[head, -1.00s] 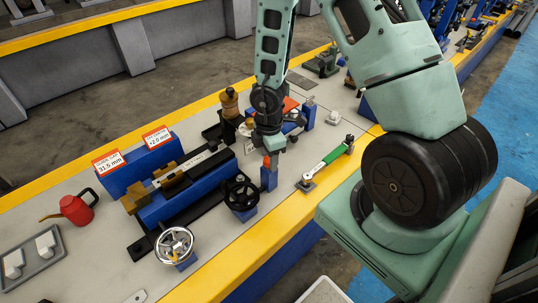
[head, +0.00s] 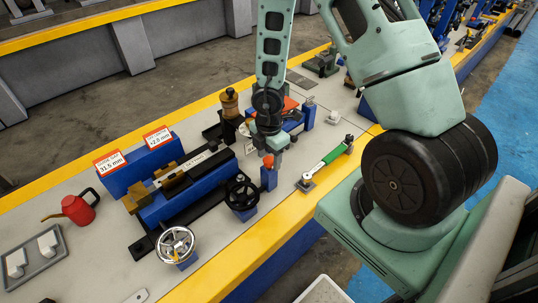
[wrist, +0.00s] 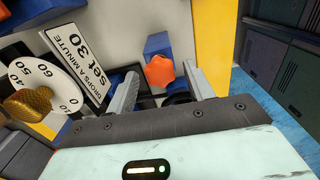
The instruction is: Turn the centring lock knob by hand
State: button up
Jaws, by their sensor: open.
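The centring lock knob appears to be the orange-red lobed knob (head: 268,161) on a blue post (head: 268,180) at the bench's front side, right of the black handwheel. The same knob (wrist: 159,71) shows in the wrist view, near the level of the fingertips and between them in the picture. My gripper (head: 270,149) is pointing down just above the knob in the head view. In the wrist view its two grey fingers (wrist: 161,76) stand apart, one on each side of the knob, with gaps. I cannot tell whether the tips are level with the knob.
A black handwheel (head: 241,193) and a chrome handwheel (head: 177,243) stand to the left. A green-handled lever (head: 325,164) lies to the right.

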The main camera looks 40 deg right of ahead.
jog(key=shift+r+p, duration=2.85)
jog(key=shift+r, duration=0.25)
jog(key=shift+f, duration=0.1)
notch_tip(320, 180, up, 17)
jog(key=p, duration=0.4)
jog(key=shift+r, duration=0.2)
